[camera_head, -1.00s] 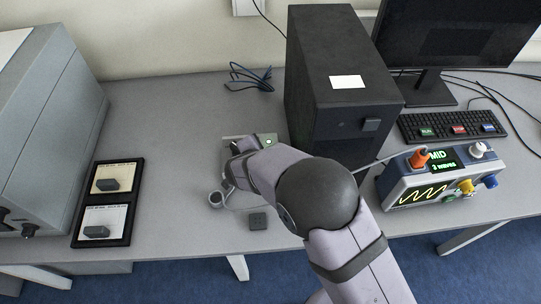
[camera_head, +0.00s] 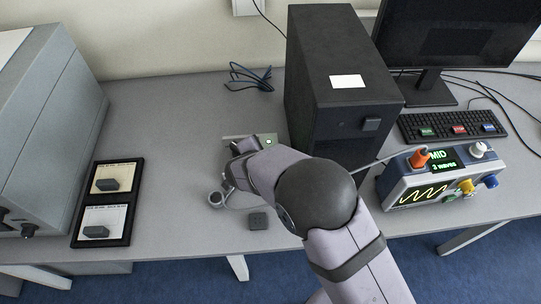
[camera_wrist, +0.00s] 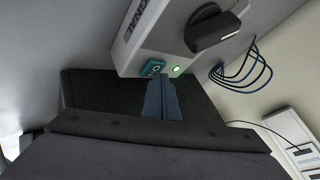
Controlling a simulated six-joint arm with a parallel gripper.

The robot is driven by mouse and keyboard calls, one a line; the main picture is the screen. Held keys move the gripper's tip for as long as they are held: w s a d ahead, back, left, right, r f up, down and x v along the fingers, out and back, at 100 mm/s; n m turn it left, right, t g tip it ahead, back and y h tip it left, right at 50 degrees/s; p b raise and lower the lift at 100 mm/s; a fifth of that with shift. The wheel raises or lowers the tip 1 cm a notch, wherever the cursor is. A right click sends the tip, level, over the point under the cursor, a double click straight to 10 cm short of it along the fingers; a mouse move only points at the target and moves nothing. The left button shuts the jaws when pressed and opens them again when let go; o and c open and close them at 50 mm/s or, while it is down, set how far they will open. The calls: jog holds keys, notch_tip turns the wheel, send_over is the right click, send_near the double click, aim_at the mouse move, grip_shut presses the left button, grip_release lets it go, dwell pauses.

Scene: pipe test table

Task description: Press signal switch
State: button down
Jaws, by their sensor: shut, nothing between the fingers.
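In the wrist view the signal box (camera_wrist: 145,35) is pale grey, with "SIGNAL" lettering on its side. Its face carries a teal switch (camera_wrist: 152,68) with a round mark, and a lit green lamp (camera_wrist: 177,68). A large black part (camera_wrist: 212,33) sits on the box beside the lettering. My gripper (camera_wrist: 161,78) is shut and empty, its fingertips right next to the switch and lamp. I cannot tell whether they touch the switch. In the head view my arm hides most of the box, but its green lit spot (camera_head: 268,141) shows behind my gripper.
A black computer tower (camera_head: 335,85) stands close right of my gripper. A waveform device (camera_head: 430,183) with knobs is farther right, by a keyboard (camera_head: 450,125). A pale ring-shaped part (camera_head: 215,198) and small dark block (camera_head: 258,221) lie nearby. Two framed cards (camera_head: 106,203) lie left.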

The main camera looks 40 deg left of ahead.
jog(key=shift+f, duration=0.2)
dwell(0.3)
jog(key=shift+r, duration=0.15)
jog(key=shift+r+p, duration=0.75)
jog(key=shift+p, duration=0.25)
notch_tip(320, 180, up, 5)
jog(key=p, duration=0.5)
dwell(0.7)
